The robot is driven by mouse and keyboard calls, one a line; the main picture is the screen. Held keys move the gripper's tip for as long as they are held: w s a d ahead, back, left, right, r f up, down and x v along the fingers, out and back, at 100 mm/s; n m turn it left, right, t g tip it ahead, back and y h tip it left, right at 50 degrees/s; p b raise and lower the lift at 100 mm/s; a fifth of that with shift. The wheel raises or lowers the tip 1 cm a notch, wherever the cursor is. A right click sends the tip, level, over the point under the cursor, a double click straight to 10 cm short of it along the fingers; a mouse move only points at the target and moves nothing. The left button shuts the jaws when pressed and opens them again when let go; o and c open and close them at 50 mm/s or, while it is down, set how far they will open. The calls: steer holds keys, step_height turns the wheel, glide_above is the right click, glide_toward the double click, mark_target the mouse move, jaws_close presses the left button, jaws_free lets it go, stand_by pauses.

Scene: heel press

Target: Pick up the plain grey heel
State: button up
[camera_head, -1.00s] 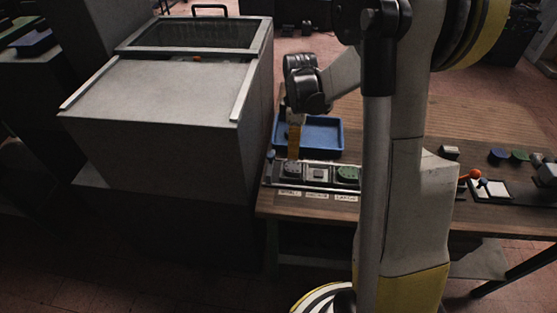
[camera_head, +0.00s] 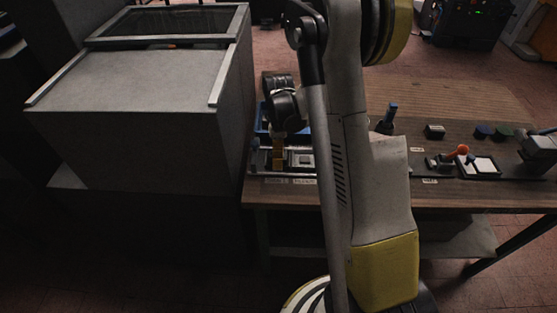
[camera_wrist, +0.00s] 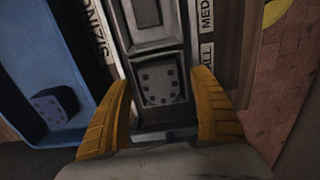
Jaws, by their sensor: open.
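A grey heel (camera_wrist: 160,84) with a ring of small dark holes sits in the slot beside the label ending in "ALL". My gripper (camera_wrist: 161,77) is open, with one yellow finger on each side of that slot. The heel lies between the fingertips; I cannot tell whether they touch it. In the head view my gripper (camera_head: 279,153) is low over the left end of the sizing rack (camera_head: 301,160), hiding that slot. My arm hides the rack's right part.
A blue tray (camera_wrist: 28,70) left of the rack holds a dark heel (camera_wrist: 55,104). At right on the table are a dark block (camera_head: 434,131), blue (camera_head: 483,131) and green (camera_head: 503,132) pieces, and an orange-knobbed lever (camera_head: 462,150). A big grey cabinet (camera_head: 130,85) stands left.

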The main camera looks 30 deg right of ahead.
steer(key=shift+r, duration=0.1)
steer(key=c, duration=1.3)
steer(key=shift+r, duration=0.25)
steer(key=shift+c, duration=0.5)
step_height(320, 180, up, 4)
steer(key=shift+f+p, duration=0.1)
steer(key=shift+p, duration=1)
steer(key=s+d+r+p, duration=0.5)
steer(key=s+d+r, duration=0.1)
steer(key=d+r, duration=0.3)
steer(key=shift+s+d+r, duration=0.25)
steer(key=shift+s+r, duration=0.1)
steer(key=shift+s, duration=0.05)
steer(key=shift+w+d, duration=0.1)
steer(key=shift+w, duration=0.05)
